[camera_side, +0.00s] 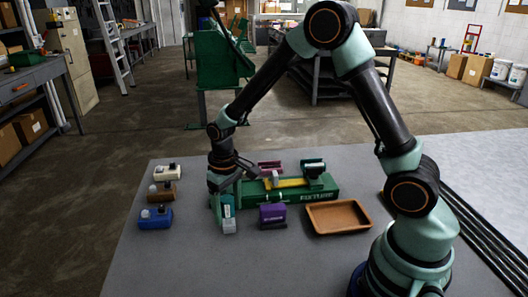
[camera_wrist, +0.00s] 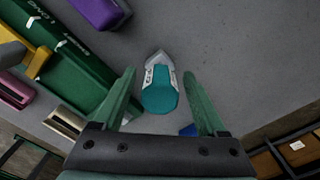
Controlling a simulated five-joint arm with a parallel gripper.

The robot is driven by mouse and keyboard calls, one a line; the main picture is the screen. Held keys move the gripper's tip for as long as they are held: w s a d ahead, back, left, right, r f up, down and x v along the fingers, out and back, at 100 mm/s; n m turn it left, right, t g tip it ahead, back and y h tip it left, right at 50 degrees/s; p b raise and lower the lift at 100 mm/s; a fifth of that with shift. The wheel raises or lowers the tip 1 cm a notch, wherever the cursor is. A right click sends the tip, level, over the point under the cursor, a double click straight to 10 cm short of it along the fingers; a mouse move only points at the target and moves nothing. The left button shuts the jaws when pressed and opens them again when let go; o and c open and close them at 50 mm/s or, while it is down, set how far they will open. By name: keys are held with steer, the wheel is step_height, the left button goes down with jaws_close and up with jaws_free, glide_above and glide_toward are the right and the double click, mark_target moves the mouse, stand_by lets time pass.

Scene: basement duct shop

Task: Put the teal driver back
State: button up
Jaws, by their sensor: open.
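The teal driver (camera_wrist: 159,98) has a teal body and a pale grey end. In the wrist view it lies between the two fingers of my gripper (camera_wrist: 159,74), with a gap on each side. In the side view the teal driver (camera_side: 228,206) is on the grey table, left of the green fixture. My gripper (camera_side: 218,190) points down over it, open, and partly hides it. I cannot tell how far the fingertips are above the table.
The green fixture (camera_side: 318,195) carries a yellow strip. A purple tool (camera_side: 272,215) and an empty tan tray (camera_side: 345,227) are in front. Blue (camera_side: 155,218), brown (camera_side: 161,193) and white (camera_side: 168,172) tools stand left; a pink one (camera_side: 269,166) is behind. The front table is clear.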

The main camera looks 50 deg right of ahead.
step_height(320, 180, up, 12)
steer(key=shift+f, duration=0.1)
steer(key=s+d+r+t, duration=0.2)
steer(key=s+r+t, duration=0.3)
steer(key=s+r, duration=0.3)
steer(key=shift+s+d+r+t, duration=0.2)
steer(key=shift+s+d+t, duration=0.15)
steer(key=shift+s, duration=1.85)
